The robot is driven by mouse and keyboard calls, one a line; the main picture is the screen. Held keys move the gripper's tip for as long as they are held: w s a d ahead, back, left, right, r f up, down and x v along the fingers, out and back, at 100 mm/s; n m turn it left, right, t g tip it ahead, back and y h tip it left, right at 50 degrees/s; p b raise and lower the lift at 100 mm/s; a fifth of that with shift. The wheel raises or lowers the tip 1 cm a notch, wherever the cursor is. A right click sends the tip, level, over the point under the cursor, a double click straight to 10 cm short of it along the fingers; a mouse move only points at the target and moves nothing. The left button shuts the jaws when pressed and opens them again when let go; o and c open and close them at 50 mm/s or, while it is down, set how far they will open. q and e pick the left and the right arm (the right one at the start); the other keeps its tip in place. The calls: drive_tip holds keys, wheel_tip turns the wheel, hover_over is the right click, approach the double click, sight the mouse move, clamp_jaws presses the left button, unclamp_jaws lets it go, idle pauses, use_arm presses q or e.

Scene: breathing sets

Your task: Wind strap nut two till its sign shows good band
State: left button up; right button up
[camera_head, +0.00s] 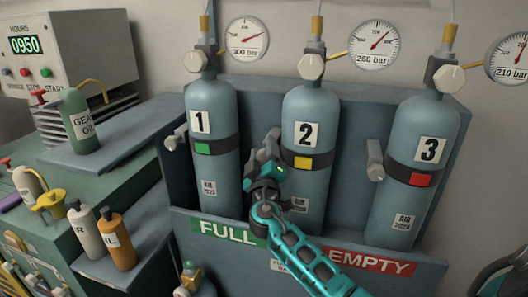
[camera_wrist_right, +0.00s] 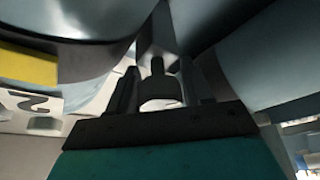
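Cylinder two (camera_head: 320,112) stands in the middle of the rack with a dark strap (camera_head: 326,160) around it. The sign on this strap (camera_head: 303,163) is yellow; part of it also shows in the right wrist view (camera_wrist_right: 28,68). My right gripper (camera_head: 264,150) is at the left side of cylinder two, at strap height. In the head view the gripper mostly hides this nut. My left gripper is not in view.
Cylinder one (camera_head: 213,100) has a green sign and cylinder three (camera_head: 425,120) a red one. Their strap nuts (camera_head: 175,138) (camera_head: 375,160) stick out at their left sides. The rack's front wall (camera_head: 310,250) runs below my forearm. Bottles stand on the left bench (camera_head: 125,155).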

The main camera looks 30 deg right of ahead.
drive_tip(key=c, duration=0.6)
drive_tip(key=shift+n+y, duration=0.3)
drive_tip(key=shift+n, duration=0.4)
drive_tip(key=shift+c, duration=0.2)
drive_tip(key=o, duration=1)
drive_tip(key=shift+a+f, duration=0.1)
drive_tip(key=b+v, duration=0.2)
drive_tip(key=v, duration=1.1)
